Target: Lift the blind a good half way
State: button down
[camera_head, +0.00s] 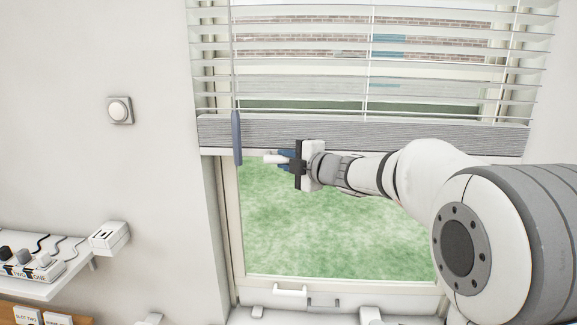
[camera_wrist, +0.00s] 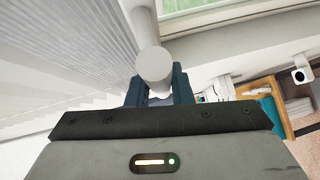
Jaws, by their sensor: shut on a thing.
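The white slatted blind (camera_head: 370,60) hangs over the upper part of the window, and its grey bottom rail (camera_head: 400,135) sits level. The glass below the rail is uncovered. My gripper (camera_head: 284,159) is at the rail's lower edge, left of its middle. It is shut on a pale round-ended handle (camera_head: 270,159). In the wrist view the handle (camera_wrist: 153,64) lies between the blue fingers of my gripper (camera_wrist: 158,88), with the blind slats (camera_wrist: 60,60) at left. How the handle joins the rail is hidden.
A blue-grey wand (camera_head: 237,138) hangs close left of my gripper. The window frame has a white handle (camera_head: 290,290) at the bottom. A round wall dial (camera_head: 120,110) and a cluttered shelf (camera_head: 40,280) are at left.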

aim_at(287, 146)
jog(key=shift+r+p, duration=0.9)
jog(key=shift+r, duration=0.9)
jog(key=c, duration=1.3)
grip_release()
jog(key=shift+f, duration=0.1)
jog(key=b+v, duration=0.1)
jog(key=v, duration=0.6)
jog(key=shift+s+d, duration=0.25)
